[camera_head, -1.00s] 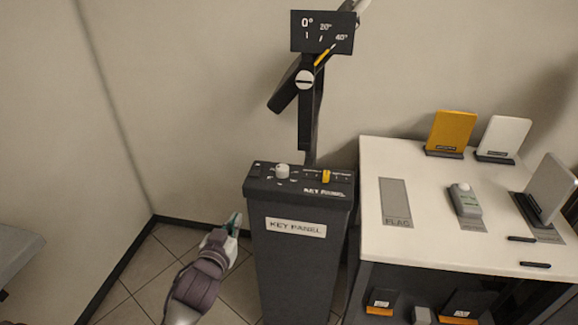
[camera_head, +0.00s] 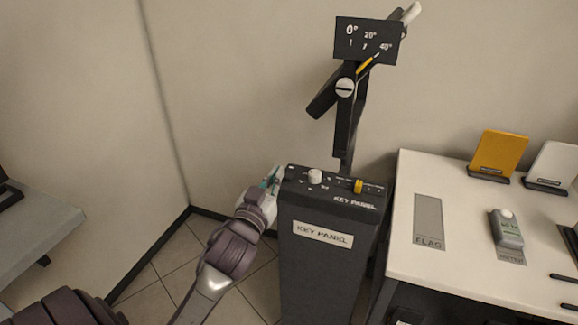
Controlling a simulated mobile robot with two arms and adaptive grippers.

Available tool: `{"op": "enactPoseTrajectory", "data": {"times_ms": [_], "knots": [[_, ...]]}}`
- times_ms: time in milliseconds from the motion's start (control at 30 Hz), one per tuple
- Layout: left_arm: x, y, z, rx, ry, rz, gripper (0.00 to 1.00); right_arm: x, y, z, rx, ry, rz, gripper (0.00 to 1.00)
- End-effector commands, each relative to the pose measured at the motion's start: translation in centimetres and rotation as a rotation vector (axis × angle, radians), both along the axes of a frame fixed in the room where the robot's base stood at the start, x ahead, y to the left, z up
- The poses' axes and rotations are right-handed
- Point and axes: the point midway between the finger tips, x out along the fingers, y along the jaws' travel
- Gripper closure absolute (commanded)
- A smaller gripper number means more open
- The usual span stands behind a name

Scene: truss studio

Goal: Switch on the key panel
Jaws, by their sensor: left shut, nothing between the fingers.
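The key panel (camera_head: 330,205) is a dark box on a dark pedestal, with a "KEY PANEL" label on its front. Its top carries a white round knob (camera_head: 315,176) at the left and a small yellow switch (camera_head: 358,186) at the right. My left gripper (camera_head: 275,177) is shut and empty, at the panel's upper left edge, left of the white knob. Whether its fingertips touch the panel's edge, I cannot tell. My right gripper is not in view.
A post with an angle-scale sign (camera_head: 366,41) rises behind the panel. A white table (camera_head: 460,250) stands at the right, with a yellow plate (camera_head: 497,154), a white plate (camera_head: 552,166) and a grey handheld device (camera_head: 506,229). A grey bench (camera_head: 45,225) is at the far left.

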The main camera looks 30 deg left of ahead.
Motion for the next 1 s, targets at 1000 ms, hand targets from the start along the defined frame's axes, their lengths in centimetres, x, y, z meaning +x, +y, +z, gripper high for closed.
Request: {"op": "enactPoseTrajectory", "data": {"times_ms": [1000], "knots": [[8.0, 1.9, -3.0, 0.001, 0.0, -0.001, 1.0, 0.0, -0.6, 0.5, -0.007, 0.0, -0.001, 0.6]]}}
